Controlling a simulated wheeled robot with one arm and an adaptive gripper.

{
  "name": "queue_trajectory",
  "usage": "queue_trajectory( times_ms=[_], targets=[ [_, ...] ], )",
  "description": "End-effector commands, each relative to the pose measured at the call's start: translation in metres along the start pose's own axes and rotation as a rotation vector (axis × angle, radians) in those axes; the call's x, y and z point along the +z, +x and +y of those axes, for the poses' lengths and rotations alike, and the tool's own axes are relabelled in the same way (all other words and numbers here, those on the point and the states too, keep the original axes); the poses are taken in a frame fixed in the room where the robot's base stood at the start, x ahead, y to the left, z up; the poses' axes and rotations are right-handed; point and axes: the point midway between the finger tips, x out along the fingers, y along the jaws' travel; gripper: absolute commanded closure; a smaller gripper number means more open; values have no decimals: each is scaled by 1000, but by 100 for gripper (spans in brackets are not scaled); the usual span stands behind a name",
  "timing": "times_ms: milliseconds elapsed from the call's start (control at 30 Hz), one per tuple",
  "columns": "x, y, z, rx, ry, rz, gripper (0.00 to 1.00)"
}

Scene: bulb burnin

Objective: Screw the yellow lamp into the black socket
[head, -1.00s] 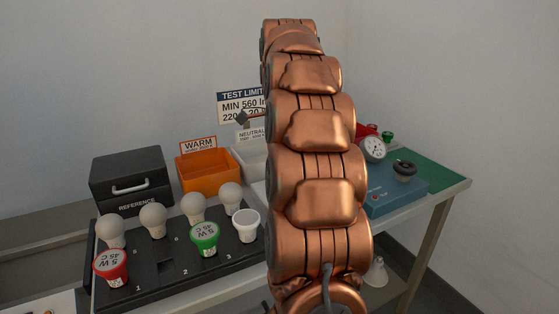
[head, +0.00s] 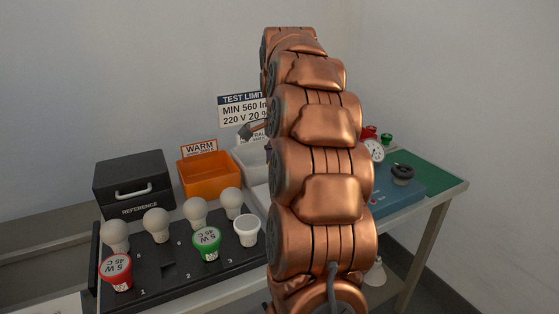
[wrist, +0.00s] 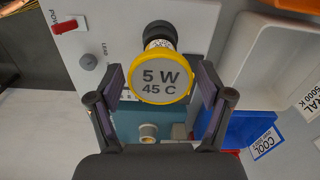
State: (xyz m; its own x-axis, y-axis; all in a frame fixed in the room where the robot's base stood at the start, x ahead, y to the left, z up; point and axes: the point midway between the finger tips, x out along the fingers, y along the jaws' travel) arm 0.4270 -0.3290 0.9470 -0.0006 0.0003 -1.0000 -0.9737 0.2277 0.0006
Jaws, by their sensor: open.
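The yellow lamp (wrist: 161,84) shows in the wrist view, its round face reading "5 W 45 C" inside a yellow rim. Its pale base points up the picture toward the black socket (wrist: 158,31), which is partly hidden behind the lamp. The base appears to meet the socket, but how deep it sits I cannot tell. My gripper (wrist: 160,91) is open, with one finger on each side of the lamp and a visible gap on both sides. In the head view my arm hides the lamp and the socket.
A white panel carries a red power switch (wrist: 65,27) and a grey knob (wrist: 88,62). White and blue bins (wrist: 245,128) stand close on the right. The head view shows a lamp rack (head: 190,283), an orange bin (head: 207,179) and a black reference case (head: 133,184).

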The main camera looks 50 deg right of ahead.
Motion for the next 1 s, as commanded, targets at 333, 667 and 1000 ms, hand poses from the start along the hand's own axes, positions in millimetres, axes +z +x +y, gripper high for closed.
queue_trajectory(
  times_ms=[333,667,1000],
  targets=[
    [1,-4,0,0,-373,-2,21],
    [1,-3,-1,2,-733,-2,21],
    [1,-4,-2,-1,-1106,1,21]
  ],
)
